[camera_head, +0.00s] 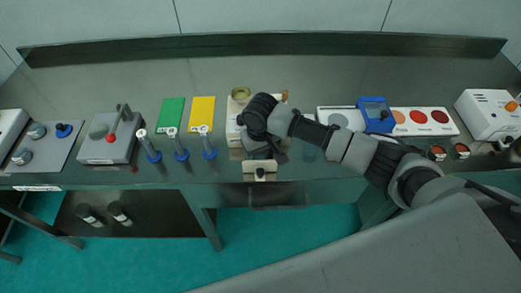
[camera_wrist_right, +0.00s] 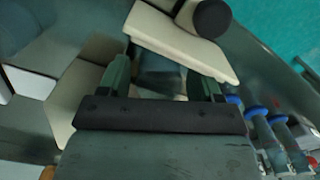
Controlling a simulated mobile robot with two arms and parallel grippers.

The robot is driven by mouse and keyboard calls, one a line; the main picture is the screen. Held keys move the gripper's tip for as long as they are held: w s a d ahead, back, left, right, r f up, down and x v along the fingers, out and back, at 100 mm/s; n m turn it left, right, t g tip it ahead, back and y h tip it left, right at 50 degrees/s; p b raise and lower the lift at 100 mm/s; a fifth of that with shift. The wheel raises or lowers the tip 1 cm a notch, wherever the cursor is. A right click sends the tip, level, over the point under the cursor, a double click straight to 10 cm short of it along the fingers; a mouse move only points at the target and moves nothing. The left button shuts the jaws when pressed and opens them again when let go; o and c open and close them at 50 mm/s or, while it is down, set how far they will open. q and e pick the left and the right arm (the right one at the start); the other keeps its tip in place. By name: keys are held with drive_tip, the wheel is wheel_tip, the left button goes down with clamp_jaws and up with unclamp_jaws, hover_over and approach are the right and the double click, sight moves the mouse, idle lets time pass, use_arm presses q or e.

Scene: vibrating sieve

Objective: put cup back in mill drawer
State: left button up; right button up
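The cream mill (camera_head: 236,126) stands on the bench at the middle of the head view. Its drawer (camera_head: 260,166) is pulled out toward the front, and its cream front with a dark knob (camera_wrist_right: 211,18) shows in the right wrist view. My right gripper (camera_head: 264,155) points down over the open drawer. In the wrist view its two fingers (camera_wrist_right: 162,85) stand apart. A dark grey, see-through shape, likely the cup (camera_wrist_right: 160,75), lies between them inside the drawer. Narrow gaps seem to show beside it. My arm hides much of the mill and drawer. My left gripper is not in view.
Left of the mill are a yellow tray (camera_head: 202,113), a green tray (camera_head: 171,115), several blue-ended tools (camera_head: 180,147) and a grey press with a red knob (camera_head: 110,138). Right are a blue device (camera_head: 375,115) and a panel with coloured discs (camera_head: 424,122). The back of the bench is clear.

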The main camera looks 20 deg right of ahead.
drive_tip(key=shift+o, duration=0.4)
drive_tip(key=shift+r, duration=0.1)
drive_tip(key=shift+r, duration=0.3)
wheel_tip(320, 180, up, 12)
drive_tip(key=b, duration=0.1)
drive_tip(key=shift+f, duration=0.25)
